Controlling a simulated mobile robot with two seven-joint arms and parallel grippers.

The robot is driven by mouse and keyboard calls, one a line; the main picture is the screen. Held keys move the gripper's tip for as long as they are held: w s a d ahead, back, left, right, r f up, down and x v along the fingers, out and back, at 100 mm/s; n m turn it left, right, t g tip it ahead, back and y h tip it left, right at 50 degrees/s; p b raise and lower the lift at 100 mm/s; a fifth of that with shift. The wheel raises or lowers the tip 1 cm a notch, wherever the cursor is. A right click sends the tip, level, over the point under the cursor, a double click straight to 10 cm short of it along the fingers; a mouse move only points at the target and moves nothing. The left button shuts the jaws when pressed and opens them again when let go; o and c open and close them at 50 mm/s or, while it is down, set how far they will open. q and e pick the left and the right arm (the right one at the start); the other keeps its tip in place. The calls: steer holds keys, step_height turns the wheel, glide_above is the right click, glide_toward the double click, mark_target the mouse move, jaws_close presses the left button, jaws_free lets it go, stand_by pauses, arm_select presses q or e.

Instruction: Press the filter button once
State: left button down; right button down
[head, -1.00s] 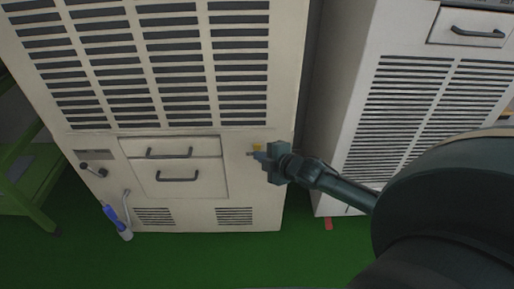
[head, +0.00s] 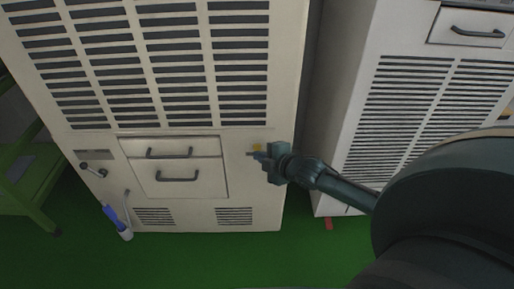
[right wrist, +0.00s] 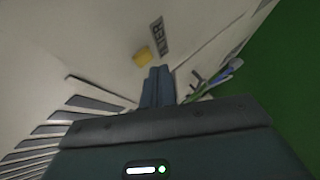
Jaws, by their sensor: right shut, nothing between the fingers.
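The filter button is a small yellow square on the cream cabinet (head: 240,185), at its lower right in the head view (head: 257,147). In the right wrist view the yellow button (right wrist: 143,55) lies just beyond the fingertips and a little left of them, beside a dark label reading "FILTER" (right wrist: 157,36). My right gripper (head: 257,156) is shut and empty, its tips close to the button. I cannot tell whether they touch the cabinet face. It also shows in the right wrist view (right wrist: 159,72). My left gripper is not in view.
Two drawers with dark handles (head: 176,176) sit left of the button. A crank handle (head: 93,169) and a blue-and-white tool (head: 117,222) are further left. A second vented cabinet (head: 345,160) stands at right. A green frame (head: 25,190) stands at far left on green floor.

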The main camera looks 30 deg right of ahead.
stand_by(0.3)
steer(key=shift+w+d, duration=0.2)
steer(key=shift+w, duration=0.2)
stand_by(0.5)
steer(key=shift+w+d, duration=0.2)
steer(key=shift+w, duration=0.1)
stand_by(0.4)
steer(key=shift+s+a+p, duration=0.4)
steer(key=shift+s+p, duration=0.3)
steer(key=shift+p, duration=0.05)
